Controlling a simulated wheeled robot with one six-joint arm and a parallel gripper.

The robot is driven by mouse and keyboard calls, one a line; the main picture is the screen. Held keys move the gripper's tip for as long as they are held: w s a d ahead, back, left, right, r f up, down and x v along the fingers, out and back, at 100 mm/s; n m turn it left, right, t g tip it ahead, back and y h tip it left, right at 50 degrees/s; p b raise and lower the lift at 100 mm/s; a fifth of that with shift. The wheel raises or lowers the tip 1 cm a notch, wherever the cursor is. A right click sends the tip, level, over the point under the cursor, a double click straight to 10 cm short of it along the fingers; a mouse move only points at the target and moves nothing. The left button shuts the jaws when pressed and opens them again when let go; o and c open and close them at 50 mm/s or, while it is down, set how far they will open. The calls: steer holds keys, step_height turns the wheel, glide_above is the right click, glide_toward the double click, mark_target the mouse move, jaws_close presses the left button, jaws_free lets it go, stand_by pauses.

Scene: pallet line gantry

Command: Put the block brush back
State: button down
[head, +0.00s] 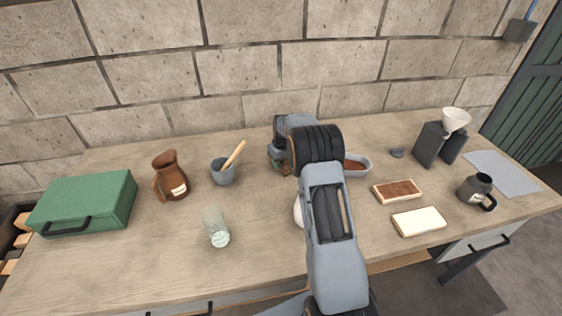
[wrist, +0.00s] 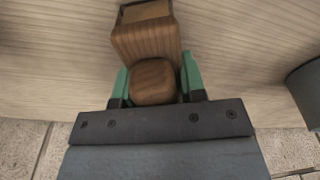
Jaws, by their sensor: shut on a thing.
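The block brush (wrist: 146,42) is a brown wooden block with a rounded knob, seen in the wrist view. My gripper (wrist: 155,84) has its green fingers closed on the two sides of the knob. In the head view my gripper (head: 278,160) is at the back middle of the bench, largely behind my own arm, and the brush is mostly hidden there. I cannot tell whether the brush touches the bench top.
A grey pot with a wooden stick (head: 223,174) stands left of my gripper. An oval grey dish (head: 366,166) is to its right. A brown jug (head: 170,178), glass (head: 215,228) and green case (head: 85,203) stand left. The bench (head: 130,265) is clear at front left.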

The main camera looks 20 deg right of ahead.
steer(key=shift+f, duration=0.1)
steer(key=shift+f, duration=0.15)
steer(key=c, duration=0.7)
jaws_free()
